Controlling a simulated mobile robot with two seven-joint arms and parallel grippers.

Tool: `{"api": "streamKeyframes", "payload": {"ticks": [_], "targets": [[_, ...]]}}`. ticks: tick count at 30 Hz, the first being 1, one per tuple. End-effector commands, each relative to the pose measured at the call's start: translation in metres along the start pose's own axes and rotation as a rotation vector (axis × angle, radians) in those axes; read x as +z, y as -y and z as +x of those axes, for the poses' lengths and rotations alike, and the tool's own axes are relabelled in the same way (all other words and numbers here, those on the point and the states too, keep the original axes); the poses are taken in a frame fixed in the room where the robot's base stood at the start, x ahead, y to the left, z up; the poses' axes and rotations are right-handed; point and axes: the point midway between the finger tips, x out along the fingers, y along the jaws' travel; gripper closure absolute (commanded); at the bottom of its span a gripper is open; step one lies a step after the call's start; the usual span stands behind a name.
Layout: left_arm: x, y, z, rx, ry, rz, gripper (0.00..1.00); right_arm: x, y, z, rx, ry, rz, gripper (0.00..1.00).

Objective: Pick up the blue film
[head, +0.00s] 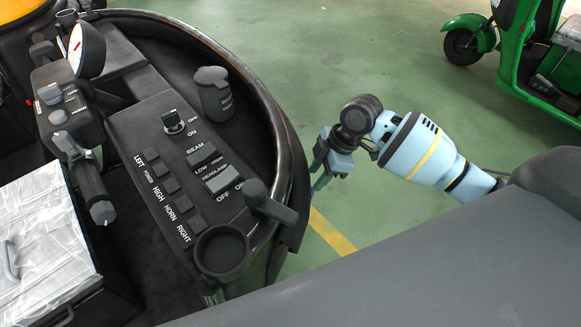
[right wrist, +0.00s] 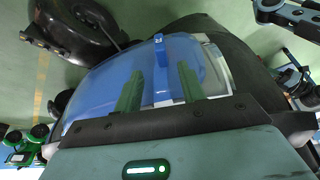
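The blue film shows in the right wrist view as a curved, glossy translucent blue sheet (right wrist: 98,84) with a brighter blue upright strip (right wrist: 160,52) near its middle. My right gripper (right wrist: 158,78) has its two green fingers apart, one on each side of the strip. I cannot tell whether they touch the film. In the head view my right gripper (head: 324,168) is beyond the outer edge of the dark dashboard, pointing down and left. The film is hidden there behind the dashboard. My left gripper is not in the head view.
The rickshaw's dashboard (head: 150,125), with switches, a key and a cup ring, fills the left. A green vehicle (head: 535,60) stands at the top right. Green floor is clear between.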

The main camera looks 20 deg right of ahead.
Motion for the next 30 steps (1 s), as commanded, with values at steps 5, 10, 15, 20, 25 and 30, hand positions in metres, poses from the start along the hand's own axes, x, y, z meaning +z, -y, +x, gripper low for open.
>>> {"api": "streamKeyframes", "payload": {"ticks": [5, 10, 15, 20, 25, 30], "targets": [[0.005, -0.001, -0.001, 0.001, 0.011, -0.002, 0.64, 0.0, 0.001, 0.016, -0.001, -0.002, 0.001, 0.6], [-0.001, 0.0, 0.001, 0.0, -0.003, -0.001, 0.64, 0.0, 0.001, 0.018, 0.0, -0.001, 0.001, 0.6], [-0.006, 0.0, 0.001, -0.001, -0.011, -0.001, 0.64, 0.002, 0.005, 0.034, -0.001, -0.001, 0.002, 0.6], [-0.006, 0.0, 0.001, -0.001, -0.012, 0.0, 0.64, 0.004, 0.007, 0.058, 0.0, -0.002, 0.002, 0.6], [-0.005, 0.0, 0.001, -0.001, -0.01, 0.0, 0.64, 0.004, 0.007, 0.068, 0.002, -0.001, 0.001, 0.6], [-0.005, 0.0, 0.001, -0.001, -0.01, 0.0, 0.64, 0.004, 0.007, 0.068, 0.002, -0.001, 0.0, 0.63]]}}
